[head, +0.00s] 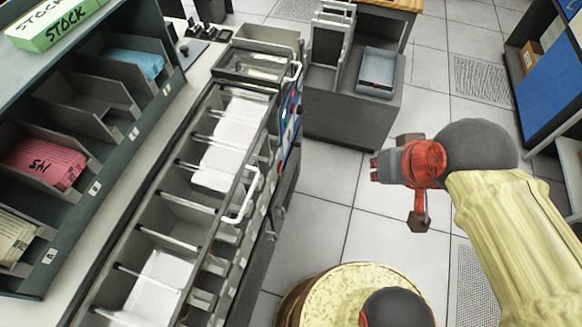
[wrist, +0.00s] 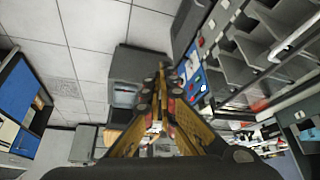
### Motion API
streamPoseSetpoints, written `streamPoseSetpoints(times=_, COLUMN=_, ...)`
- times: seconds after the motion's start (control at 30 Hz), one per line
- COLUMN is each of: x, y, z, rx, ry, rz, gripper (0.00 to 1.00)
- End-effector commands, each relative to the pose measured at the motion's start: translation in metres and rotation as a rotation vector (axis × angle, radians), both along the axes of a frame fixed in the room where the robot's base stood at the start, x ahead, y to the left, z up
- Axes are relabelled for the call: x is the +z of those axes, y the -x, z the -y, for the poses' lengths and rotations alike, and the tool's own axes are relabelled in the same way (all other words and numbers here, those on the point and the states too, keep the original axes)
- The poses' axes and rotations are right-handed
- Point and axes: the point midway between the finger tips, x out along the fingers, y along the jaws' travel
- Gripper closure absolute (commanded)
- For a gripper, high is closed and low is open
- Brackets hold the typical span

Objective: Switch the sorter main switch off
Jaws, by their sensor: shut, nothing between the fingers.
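The sorter (head: 222,165) is a long grey machine with a row of open pockets, some holding white cards. Its blue and white control panel (head: 291,118) is on the side facing the aisle, seen at a steep angle. In the wrist view the panel (wrist: 196,82) shows small red and dark controls, just right of my fingertips. I cannot tell which control is the main switch or how it is set. My gripper (head: 376,168) is shut and empty, over the aisle to the right of the panel and apart from it. It also shows in the wrist view (wrist: 163,80).
White handles (head: 243,200) stick out from the sorter's side. A grey machine with a blue-grey tray (head: 377,72) stands at the aisle's far end. Card shelves (head: 95,120) line the left. The tiled floor (head: 340,215) between sorter and gripper is clear.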

Motion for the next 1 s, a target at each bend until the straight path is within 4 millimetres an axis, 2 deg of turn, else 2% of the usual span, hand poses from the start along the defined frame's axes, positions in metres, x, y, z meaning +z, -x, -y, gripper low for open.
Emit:
streamPoseSetpoints(times=0.17, x=-0.017, y=-0.021, z=-0.014, rx=-0.068, ry=-0.109, rz=-0.097, gripper=1.0)
streamPoseSetpoints(times=0.27, x=-0.036, y=-0.043, z=-0.028, rx=-0.154, ry=-0.23, rz=-0.194, gripper=1.0)
streamPoseSetpoints(times=0.47, x=-0.086, y=-0.098, z=-0.054, rx=-0.386, ry=-0.5, rz=-0.4, gripper=1.0)
streamPoseSetpoints(times=0.57, x=-0.116, y=-0.126, z=-0.063, rx=-0.52, ry=-0.628, rz=-0.496, gripper=1.0)
streamPoseSetpoints(times=0.77, x=-0.189, y=-0.176, z=-0.07, rx=-0.821, ry=-0.872, rz=-0.67, gripper=1.0)
streamPoseSetpoints(times=0.9, x=-0.251, y=-0.204, z=-0.067, rx=-1.053, ry=-1.03, rz=-0.774, gripper=1.0)
streamPoseSetpoints(times=1.0, x=-0.296, y=-0.216, z=-0.063, rx=-1.216, ry=-1.127, rz=-0.834, gripper=1.0)
